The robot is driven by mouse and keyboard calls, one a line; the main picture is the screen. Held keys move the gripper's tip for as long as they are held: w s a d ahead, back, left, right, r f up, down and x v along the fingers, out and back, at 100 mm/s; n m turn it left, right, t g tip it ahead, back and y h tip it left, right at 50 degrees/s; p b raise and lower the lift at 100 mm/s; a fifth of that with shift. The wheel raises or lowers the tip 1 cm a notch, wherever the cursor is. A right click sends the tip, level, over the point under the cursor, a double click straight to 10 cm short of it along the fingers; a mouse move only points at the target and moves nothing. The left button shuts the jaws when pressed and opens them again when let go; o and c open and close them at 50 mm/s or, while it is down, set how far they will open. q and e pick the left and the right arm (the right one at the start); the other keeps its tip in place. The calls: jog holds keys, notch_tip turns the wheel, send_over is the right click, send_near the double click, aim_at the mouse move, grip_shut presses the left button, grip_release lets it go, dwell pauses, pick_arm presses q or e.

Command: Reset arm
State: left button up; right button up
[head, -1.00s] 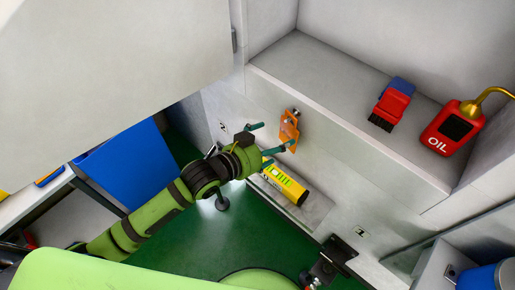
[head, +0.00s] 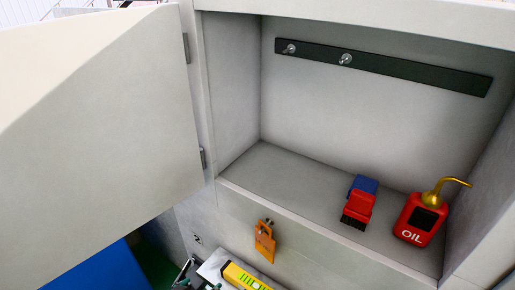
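My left gripper (head: 198,284) is only just in view at the bottom edge in the head view. Two teal fingertips show apart with nothing seen between them; the rest is cut off. It is below and left of an orange tag-like tool (head: 265,243), which hangs on a small hook on the cabinet front, clear of the gripper. My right gripper is not in view.
The open cabinet door (head: 100,130) fills the left. On the shelf (head: 285,172) are a red and blue brush (head: 359,203) and a red oil can (head: 418,220). A dark hook rail (head: 400,71) is above. A yellow level (head: 243,278) lies below, near the gripper.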

pick_arm(q)
jog(key=s+a+f+n+g+y, duration=0.2)
jog(key=s+a+f, duration=0.3)
jog(key=f, duration=0.5)
jog(key=s+a+f+n+g+y, duration=0.1)
jog(key=s+a+f+g, duration=0.1)
jog(key=s+f, duration=0.65)
jog(key=s+f+g, duration=0.1)
jog(key=s+f, duration=0.2)
jog(key=s, duration=0.4)
jog(key=s+f+n+g, duration=0.1)
jog(key=s+f, duration=0.3)
jog(key=s, duration=0.4)
jog(key=s+f+n+g+y, duration=0.1)
jog(key=s+f+g, duration=0.2)
jog(key=s, duration=0.5)
jog(key=shift+d+f, duration=0.15)
jog(key=shift+f, duration=0.4)
